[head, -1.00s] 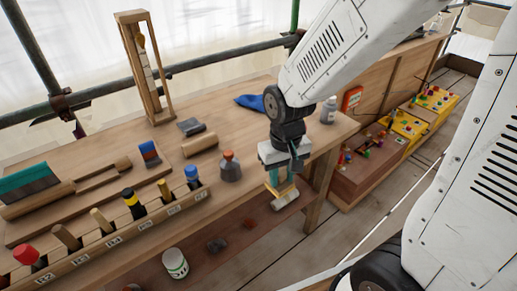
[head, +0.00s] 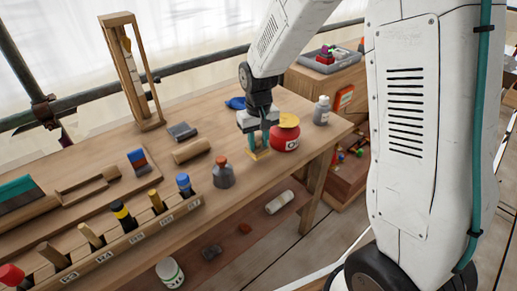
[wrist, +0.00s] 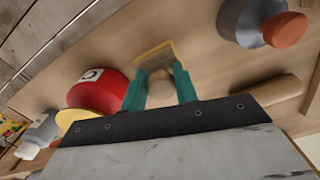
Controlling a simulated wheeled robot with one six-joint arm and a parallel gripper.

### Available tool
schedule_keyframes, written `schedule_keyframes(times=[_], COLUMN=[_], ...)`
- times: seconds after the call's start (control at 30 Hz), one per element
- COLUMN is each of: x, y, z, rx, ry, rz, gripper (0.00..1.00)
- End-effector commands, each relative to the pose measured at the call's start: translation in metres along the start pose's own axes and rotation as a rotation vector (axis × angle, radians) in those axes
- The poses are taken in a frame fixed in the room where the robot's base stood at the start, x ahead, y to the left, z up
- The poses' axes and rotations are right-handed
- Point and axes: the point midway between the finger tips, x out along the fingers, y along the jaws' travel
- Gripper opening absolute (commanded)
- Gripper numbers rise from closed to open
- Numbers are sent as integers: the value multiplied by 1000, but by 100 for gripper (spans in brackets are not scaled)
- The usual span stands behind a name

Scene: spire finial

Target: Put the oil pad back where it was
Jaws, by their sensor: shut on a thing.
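My gripper (head: 258,146) is shut on a small tan piece with a yellow edge (head: 259,155), which I take to be the oil pad. In the wrist view the teal fingers (wrist: 160,88) flank its rounded beige part, and the yellow-edged flat part (wrist: 154,54) sticks out past the fingertips. The gripper is low over the bench top, just left of a red tin (head: 285,138) with a yellow top. The tin also shows in the wrist view (wrist: 98,92). Whether the pad touches the bench is unclear.
A grey jar with an orange stopper (head: 222,173) stands left of the gripper. A wooden roll (head: 191,151) and a dark block (head: 182,131) lie behind it. A grey bottle (head: 321,110) stands right of the tin. A labelled rack (head: 133,236) lines the front left.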

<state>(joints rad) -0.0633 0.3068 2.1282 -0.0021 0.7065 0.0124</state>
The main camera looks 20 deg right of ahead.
Motion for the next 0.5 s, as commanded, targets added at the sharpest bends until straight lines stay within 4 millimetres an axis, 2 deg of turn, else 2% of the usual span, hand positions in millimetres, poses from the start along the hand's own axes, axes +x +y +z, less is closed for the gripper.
schedule_keyframes(times=[0.23,0.5], x=[31,34], y=[1,0], z=[1,0], rx=[1,1], ry=[-3,0], rz=[0,0], gripper=[8,8])
